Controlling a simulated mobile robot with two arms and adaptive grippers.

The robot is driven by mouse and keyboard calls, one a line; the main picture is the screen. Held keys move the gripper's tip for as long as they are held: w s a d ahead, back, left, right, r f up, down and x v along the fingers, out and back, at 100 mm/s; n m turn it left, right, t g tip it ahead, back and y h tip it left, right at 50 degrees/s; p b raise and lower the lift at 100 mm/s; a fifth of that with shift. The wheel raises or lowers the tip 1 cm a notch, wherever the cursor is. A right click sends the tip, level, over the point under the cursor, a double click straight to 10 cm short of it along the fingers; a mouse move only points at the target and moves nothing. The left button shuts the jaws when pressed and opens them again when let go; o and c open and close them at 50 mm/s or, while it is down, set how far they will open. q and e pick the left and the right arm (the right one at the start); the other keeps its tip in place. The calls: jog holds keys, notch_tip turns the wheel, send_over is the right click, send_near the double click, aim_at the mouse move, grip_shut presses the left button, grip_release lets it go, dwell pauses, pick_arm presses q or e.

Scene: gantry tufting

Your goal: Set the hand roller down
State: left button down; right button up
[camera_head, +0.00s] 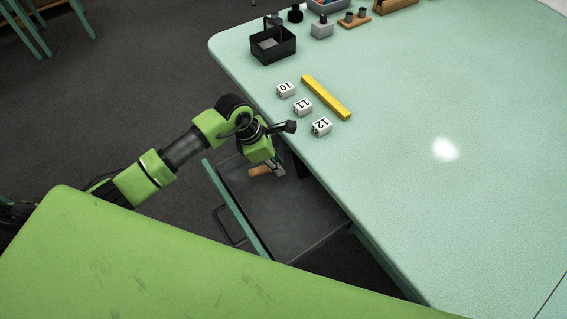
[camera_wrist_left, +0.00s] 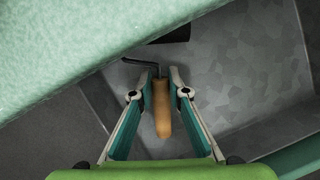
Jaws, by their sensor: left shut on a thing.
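The hand roller has an orange-brown wooden handle, seen in the head view (camera_head: 260,171) and the left wrist view (camera_wrist_left: 162,110). A thin dark bent rod runs from the handle's far end. A black piece beyond it, partly under the table edge, may be the roller; I cannot tell. My left gripper (camera_head: 277,169) is shut on the handle, with one finger on each side in the wrist view (camera_wrist_left: 161,92). It points down into the open grey drawer (camera_head: 300,218). I cannot tell whether the roller touches the drawer floor. My right gripper is not in view.
The pale green table (camera_head: 400,190) overhangs the drawer's far side. A black bin (camera_head: 273,45) stands farther back. The drawer's near part is clear.

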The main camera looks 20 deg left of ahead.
pick_arm(q)
jog(key=shift+w+d+f+p, duration=0.15)
jog(key=shift+w+d, duration=0.1)
jog(key=shift+d, duration=0.25)
jog(key=shift+w+d+f+p, duration=0.1)
jog(key=shift+w+d+p, duration=0.1)
jog(key=shift+d, duration=0.25)
jog(key=shift+f, duration=0.3)
jog(key=shift+a, duration=0.1)
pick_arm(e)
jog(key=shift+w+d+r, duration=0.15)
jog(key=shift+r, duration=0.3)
pick_arm(q)
jog(key=shift+f, duration=0.25)
jog(key=c, duration=2)
grip_release()
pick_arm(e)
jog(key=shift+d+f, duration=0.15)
pick_arm(q)
jog(key=shift+o, duration=0.2)
jog(key=shift+r, duration=0.1)
jog(key=shift+r, duration=0.15)
jog(key=v, duration=1.2)
jog(key=shift+b, duration=0.45)
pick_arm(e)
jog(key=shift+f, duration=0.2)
